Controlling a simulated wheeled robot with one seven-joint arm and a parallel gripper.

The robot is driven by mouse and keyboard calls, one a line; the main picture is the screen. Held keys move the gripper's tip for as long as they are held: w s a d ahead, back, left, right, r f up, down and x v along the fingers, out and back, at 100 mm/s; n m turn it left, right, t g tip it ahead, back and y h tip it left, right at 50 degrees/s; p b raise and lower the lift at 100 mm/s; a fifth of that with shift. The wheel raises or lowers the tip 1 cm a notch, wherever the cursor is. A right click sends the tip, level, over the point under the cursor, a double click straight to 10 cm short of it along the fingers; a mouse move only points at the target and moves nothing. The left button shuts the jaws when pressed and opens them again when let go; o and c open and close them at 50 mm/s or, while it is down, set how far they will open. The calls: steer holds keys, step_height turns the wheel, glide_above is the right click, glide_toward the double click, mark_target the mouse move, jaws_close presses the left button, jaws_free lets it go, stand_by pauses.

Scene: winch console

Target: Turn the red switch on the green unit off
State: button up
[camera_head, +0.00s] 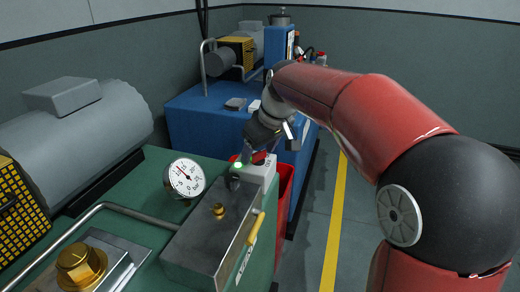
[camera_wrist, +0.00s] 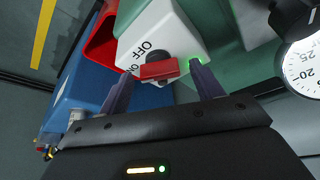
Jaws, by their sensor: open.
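The red switch (camera_wrist: 159,69) sits on a white box (camera_wrist: 186,25) with OFF and ON lettering in the wrist view. Its red handle lies between the two fingertips of my gripper (camera_wrist: 158,80), which is open. I cannot tell whether either finger touches the handle. A green light glows beside the right fingertip. In the head view the white switch box (camera_head: 262,172) stands at the far end of the green unit (camera_head: 150,165), and my gripper (camera_head: 254,158) is right at the switch, partly hiding it.
A dial gauge (camera_head: 184,178) and a grey metal block (camera_head: 205,240) with a yellow lever (camera_head: 256,228) are on the green unit. A red bin (camera_head: 284,190) is beside the switch box. A blue unit (camera_head: 205,130) stands behind. Floor right of the yellow line (camera_head: 336,220) looks clear.

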steer(key=shift+c, duration=0.4)
steer(key=c, duration=0.9)
steer(key=shift+m, duration=0.4)
steer(key=m+h, duration=0.1)
steer(key=m, duration=0.1)
steer(key=m+t+h+p, duration=0.1)
steer(key=m, duration=0.2)
steer(key=shift+a, duration=0.2)
steer(key=m+h, duration=0.1)
steer(key=m, duration=0.2)
steer(key=m+h, duration=0.1)
steer(key=m, duration=0.2)
steer(key=shift+a+h, duration=0.1)
steer(key=shift+h, duration=0.2)
steer(key=o, duration=1)
